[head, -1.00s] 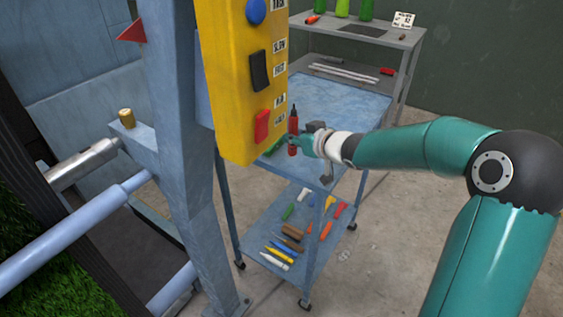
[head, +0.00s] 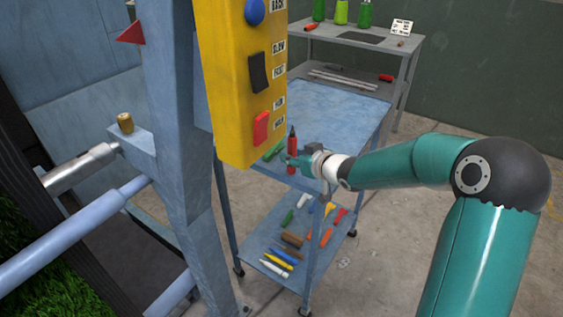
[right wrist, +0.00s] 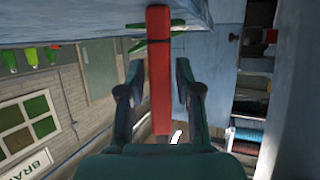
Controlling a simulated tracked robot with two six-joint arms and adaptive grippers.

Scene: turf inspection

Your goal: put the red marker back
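The red marker (head: 292,150) stands upright with a dark tip on top, at the front of the blue cart's top. My right gripper (head: 297,161) is at the marker, and the marker is between its fingers. In the right wrist view the red marker (right wrist: 160,80) runs between the two dark fingers. Narrow gaps seem to show beside it there, but it has moved with the gripper. I cannot tell whether its lower end touches the cart. My left gripper is not in view.
A green marker (head: 273,150) lies on the cart top (head: 345,100). The lower shelf (head: 256,243) holds several coloured markers and tools. A yellow control box (head: 227,100) on a blue post stands close left of the gripper. A grey bench (head: 340,43) with bottles is behind.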

